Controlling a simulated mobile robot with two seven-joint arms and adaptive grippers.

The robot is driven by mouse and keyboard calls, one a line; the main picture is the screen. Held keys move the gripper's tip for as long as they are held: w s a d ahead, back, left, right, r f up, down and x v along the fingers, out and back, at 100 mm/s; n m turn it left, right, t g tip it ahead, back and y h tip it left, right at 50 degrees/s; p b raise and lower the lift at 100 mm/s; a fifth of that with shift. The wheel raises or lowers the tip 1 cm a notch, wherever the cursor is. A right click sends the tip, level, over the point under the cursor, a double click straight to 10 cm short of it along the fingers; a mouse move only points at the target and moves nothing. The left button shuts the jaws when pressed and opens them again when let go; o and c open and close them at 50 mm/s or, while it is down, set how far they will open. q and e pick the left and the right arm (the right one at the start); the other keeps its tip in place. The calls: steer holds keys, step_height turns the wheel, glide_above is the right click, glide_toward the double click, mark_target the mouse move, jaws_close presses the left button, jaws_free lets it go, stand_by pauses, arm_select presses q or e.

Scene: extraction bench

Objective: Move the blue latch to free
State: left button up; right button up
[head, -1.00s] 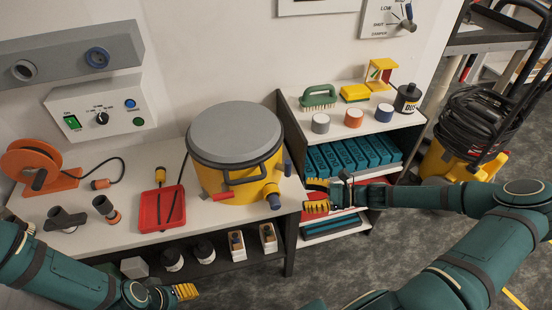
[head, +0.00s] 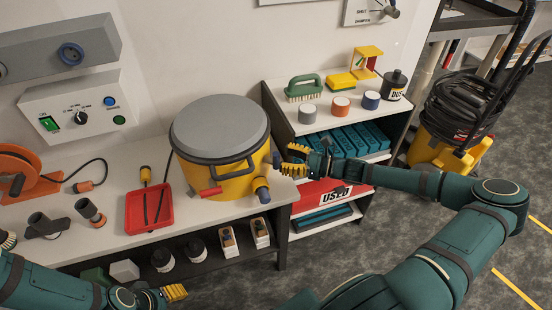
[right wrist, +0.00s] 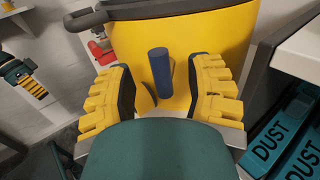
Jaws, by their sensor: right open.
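The blue latch (head: 277,160) is a short blue cylinder on the right side of the yellow drum (head: 222,183) with a grey lid. My right gripper (head: 290,160) is open at the drum's right side, its fingers pointing at the latch. In the right wrist view the blue latch (right wrist: 160,72) stands nearly upright, between the two yellow fingers (right wrist: 165,85), with space on both sides. A red latch (head: 211,190) is at the drum's front. My left gripper (head: 175,293) is low, in front of the bench; its opening is unclear.
A port with a blue end (head: 263,192) sticks out of the drum just below my right gripper. A shelf unit (head: 272,108) with teal boxes and a red USED bin (head: 335,192) stands close on the right. A red tray (head: 149,208) lies left of the drum.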

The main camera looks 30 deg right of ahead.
mark_target(276, 157)
steer(key=shift+x, duration=1.75)
jaws_close()
